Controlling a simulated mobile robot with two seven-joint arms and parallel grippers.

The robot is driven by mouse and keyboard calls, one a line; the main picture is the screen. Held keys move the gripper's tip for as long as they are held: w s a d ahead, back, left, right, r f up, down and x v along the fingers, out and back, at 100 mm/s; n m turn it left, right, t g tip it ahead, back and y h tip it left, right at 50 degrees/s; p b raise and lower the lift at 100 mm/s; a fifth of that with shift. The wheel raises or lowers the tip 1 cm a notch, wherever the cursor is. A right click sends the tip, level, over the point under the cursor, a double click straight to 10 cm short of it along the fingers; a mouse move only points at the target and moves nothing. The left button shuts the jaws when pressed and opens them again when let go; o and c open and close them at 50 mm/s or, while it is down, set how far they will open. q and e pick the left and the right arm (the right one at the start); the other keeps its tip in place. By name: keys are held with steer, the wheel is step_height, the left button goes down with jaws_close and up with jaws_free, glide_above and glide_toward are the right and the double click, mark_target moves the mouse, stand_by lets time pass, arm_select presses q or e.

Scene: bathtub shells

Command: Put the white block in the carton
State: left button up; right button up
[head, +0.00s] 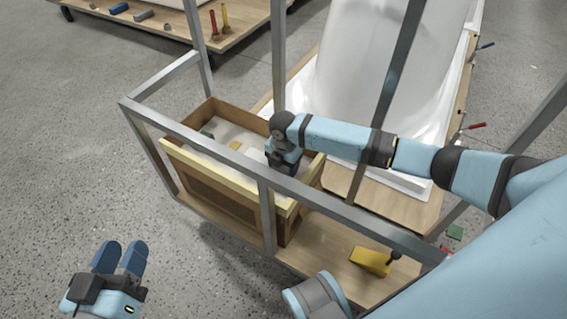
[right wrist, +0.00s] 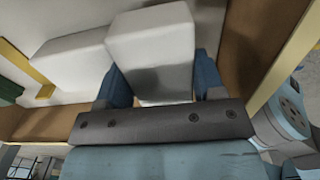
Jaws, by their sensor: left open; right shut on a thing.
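The carton (head: 190,191) is an open brown box with a pale strip along its front rim, standing on a wooden shelf inside a metal frame. My right gripper (head: 284,163) reaches down into the carton's right end. In the right wrist view, the gripper is shut on a white block (right wrist: 150,45) between its blue fingers, with brown carton walls around it. My arm hides this block in the head view. Another white block (right wrist: 75,68) lies just left of it in the wrist view. My left gripper (head: 119,250) is open and empty over the floor at lower left.
Metal bars cross in front of the carton and near my right arm. A large white tub shell (head: 350,70) stands behind. A yellow object (head: 370,261) lies on the shelf at right. Green (head: 207,134) and yellow (head: 235,146) pieces lie in the carton.

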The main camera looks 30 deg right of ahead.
arm_select(q)
steer(key=shift+r, duration=0.15)
arm_select(e)
steer(key=shift+f, duration=0.35)
steer(key=o, duration=0.9)
steer(key=shift+r, duration=0.15)
steer(key=shift+r, duration=0.3)
arm_select(q)
step_height(320, 180, up, 7)
steer(key=t+p, duration=0.2)
steer(key=p, duration=0.2)
steer(key=shift+a+n+t+p, duration=0.25)
steer(key=shift+n+t+p, duration=0.05)
steer(key=shift+t+p, duration=0.1)
arm_select(e)
step_height(320, 180, up, 12)
steer(key=shift+r, duration=0.2)
arm_select(q)
steer(key=shift+f, duration=0.2)
